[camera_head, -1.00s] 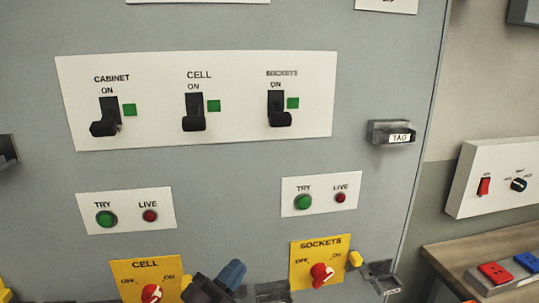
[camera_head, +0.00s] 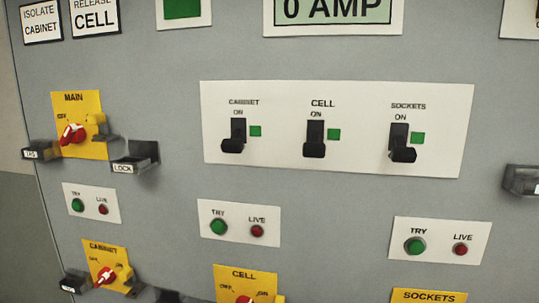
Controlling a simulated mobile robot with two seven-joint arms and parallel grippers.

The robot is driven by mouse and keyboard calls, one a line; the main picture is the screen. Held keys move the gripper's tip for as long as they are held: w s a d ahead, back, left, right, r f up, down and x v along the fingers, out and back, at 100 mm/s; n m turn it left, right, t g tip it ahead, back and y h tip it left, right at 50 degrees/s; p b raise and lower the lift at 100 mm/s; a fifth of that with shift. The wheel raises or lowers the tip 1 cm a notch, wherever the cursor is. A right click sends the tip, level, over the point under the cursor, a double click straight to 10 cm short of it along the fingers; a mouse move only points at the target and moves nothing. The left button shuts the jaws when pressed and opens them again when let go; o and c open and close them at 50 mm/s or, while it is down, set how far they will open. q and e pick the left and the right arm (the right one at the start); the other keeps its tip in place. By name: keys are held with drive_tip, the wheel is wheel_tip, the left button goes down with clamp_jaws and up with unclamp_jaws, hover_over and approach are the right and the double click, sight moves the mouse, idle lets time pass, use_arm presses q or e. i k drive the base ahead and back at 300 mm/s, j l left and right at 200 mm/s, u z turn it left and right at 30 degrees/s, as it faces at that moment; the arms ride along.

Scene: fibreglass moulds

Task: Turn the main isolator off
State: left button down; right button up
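The main isolator (camera_head: 73,135) is a red rotary handle on a yellow plate (camera_head: 90,149) marked MAIN, at the left of the panel. An OFF label stands at the handle's upper left. A yellow part (camera_head: 96,118) at its upper right covers where another label could be. The handle is tilted, and I cannot tell surely which label it points to. A tag holder (camera_head: 40,152) is at its left and a LOCK holder (camera_head: 135,160) at its right. Below are a green TRY button (camera_head: 77,205) and a red LIVE lamp (camera_head: 103,209). Neither gripper is in view.
Cabinet (camera_head: 233,140), cell (camera_head: 315,140) and sockets (camera_head: 402,143) breaker levers sit on a white plate, each beside a green square. Cabinet (camera_head: 106,276) and cell (camera_head: 244,299) isolators are below. A display (camera_head: 334,12) reads 0 AMP. Holders jut out from the panel.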

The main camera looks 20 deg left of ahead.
sight(74, 133)
drive_tip(key=u, duration=1.75)
